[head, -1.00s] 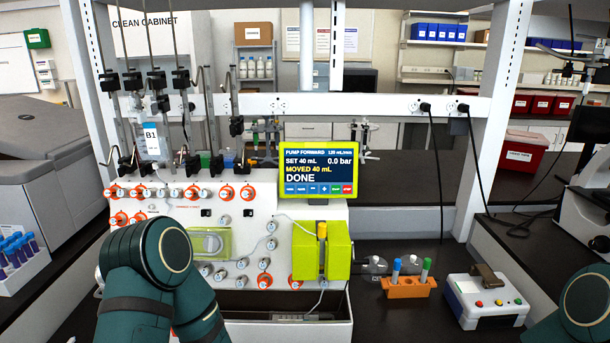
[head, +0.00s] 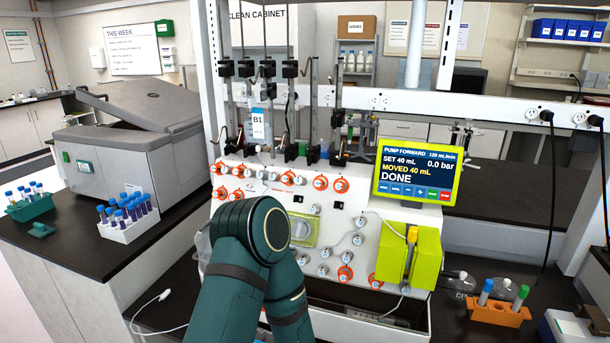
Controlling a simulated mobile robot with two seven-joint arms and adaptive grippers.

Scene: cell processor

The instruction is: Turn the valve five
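The cell processor (head: 372,212) is a white sloped panel carrying several valves. A row of orange-ringed valves (head: 320,183) runs along its upper part. Plain white-grey valve knobs (head: 358,239) sit lower down, and more orange-ringed ones (head: 345,273) near the bottom. Valve labels are too small to read, so I cannot tell which is valve five. My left arm's dark green links cover the panel's lower left, perhaps hiding valves there. My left gripper does not show. My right gripper is out of view.
A screen (head: 418,172) on the processor reads DONE, MOVED 40 mL. A yellow-green pump block (head: 425,258) stands at the panel's right. An orange tube rack (head: 497,311) is at lower right.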

